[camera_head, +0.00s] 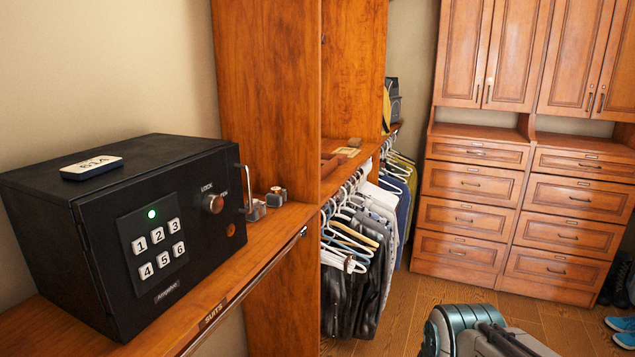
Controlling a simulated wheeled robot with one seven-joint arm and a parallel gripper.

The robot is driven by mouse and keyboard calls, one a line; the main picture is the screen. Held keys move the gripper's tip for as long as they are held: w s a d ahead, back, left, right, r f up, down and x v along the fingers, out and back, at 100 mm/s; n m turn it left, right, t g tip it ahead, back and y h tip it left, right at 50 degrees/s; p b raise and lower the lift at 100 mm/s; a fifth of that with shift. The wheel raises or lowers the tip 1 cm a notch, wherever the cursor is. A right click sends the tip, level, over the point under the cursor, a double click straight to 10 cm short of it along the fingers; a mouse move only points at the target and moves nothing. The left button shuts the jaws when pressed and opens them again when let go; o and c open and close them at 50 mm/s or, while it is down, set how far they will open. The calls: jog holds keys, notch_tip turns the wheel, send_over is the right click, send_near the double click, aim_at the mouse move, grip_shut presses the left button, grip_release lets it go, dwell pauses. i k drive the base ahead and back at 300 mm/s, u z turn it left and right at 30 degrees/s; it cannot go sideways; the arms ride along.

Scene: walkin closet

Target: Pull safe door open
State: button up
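A black safe (95,235) stands on a wooden shelf at the left. Its door (205,268) faces the right front and looks shut. The door has a keypad (156,244) with white number keys and a lit green light, a round lock knob (213,203), and a metal bar handle (244,188) near its right edge. A teal and grey part of my own body shows at the bottom right. My gripper is not visible in this view.
The wooden shelf (262,243) runs along the front of the safe, with small boxes (276,196) beyond the handle. An upright panel (265,100) stands behind them. Hanging clothes (365,240) fill the middle, and drawers (472,187) stand at the back. Shoes (622,330) lie at the far right.

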aim_at(108, 220)
jog(key=u, duration=1.1)
jog(key=k, duration=0.4)
jog(key=u, duration=0.15)
jog(key=i, duration=0.5)
jog(key=k, duration=0.55)
jog(key=z, duration=0.55)
jog(key=i, duration=1.2)
jog(key=u, duration=0.35)
